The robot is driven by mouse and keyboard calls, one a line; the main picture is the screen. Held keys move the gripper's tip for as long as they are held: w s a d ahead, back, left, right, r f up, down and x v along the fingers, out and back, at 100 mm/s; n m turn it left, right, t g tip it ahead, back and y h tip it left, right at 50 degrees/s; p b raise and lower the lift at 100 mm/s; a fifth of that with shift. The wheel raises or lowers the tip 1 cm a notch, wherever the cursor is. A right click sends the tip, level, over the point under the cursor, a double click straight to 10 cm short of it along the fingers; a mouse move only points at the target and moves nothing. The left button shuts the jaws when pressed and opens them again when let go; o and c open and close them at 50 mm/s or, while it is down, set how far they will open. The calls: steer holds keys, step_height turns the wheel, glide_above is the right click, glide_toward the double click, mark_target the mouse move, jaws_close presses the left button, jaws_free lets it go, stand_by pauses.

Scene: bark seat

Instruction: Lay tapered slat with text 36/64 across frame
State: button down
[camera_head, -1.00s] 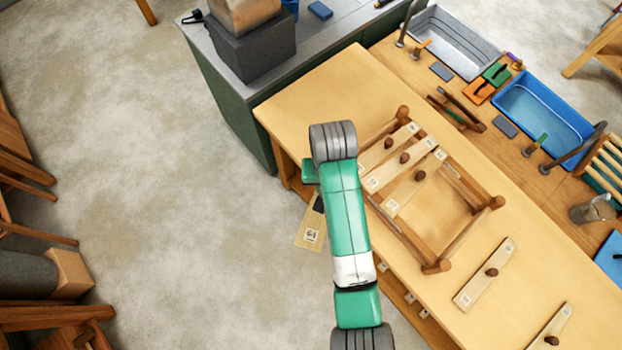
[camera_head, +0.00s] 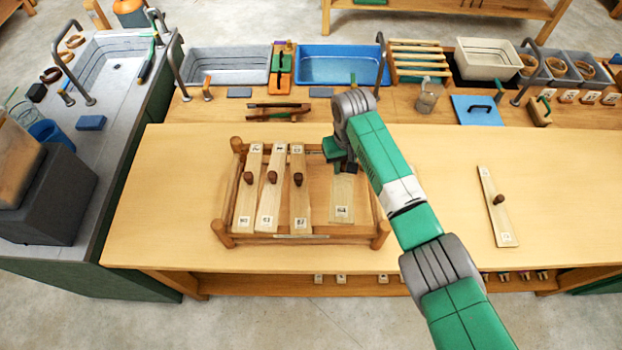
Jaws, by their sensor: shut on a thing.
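The wooden frame (camera_head: 380,238) stands on the workbench, with posts at its corners. Three slats with dark knobs lie across its left part: one at the left (camera_head: 248,190), one beside it (camera_head: 271,192) and a third (camera_head: 299,190). My gripper (camera_head: 343,167) is over the right part of the frame, shut on a pale slat (camera_head: 342,203). This slat runs front to back like the others, with a label near its front end that seems to read 64. Its far end and knob are hidden by my gripper. I cannot tell whether it touches the rails.
Another knobbed slat (camera_head: 497,206) lies on the workbench (camera_head: 440,230) to the right. Behind are a blue tub (camera_head: 343,66), a grey tub (camera_head: 228,66), a glass jar (camera_head: 427,98) and a blue board (camera_head: 480,110). The bench right of the frame is mostly clear.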

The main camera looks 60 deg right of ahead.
mark_target(344, 173)
steer(key=shift+s+d, duration=0.1)
steer(key=shift+d, duration=0.1)
step_height(344, 173, down, 5)
steer(key=b, duration=0.5)
steer(key=shift+a+f+b, duration=0.1)
steer(key=shift+f+b, duration=0.2)
steer(key=shift+f, duration=0.4)
steer(key=shift+f, duration=0.3)
stand_by(0.6)
steer(key=c, duration=0.8)
jaws_free()
steer(key=shift+r+p, duration=0.1)
steer(key=shift+p, duration=0.25)
step_height(344, 173, up, 7)
steer(key=p, duration=0.7)
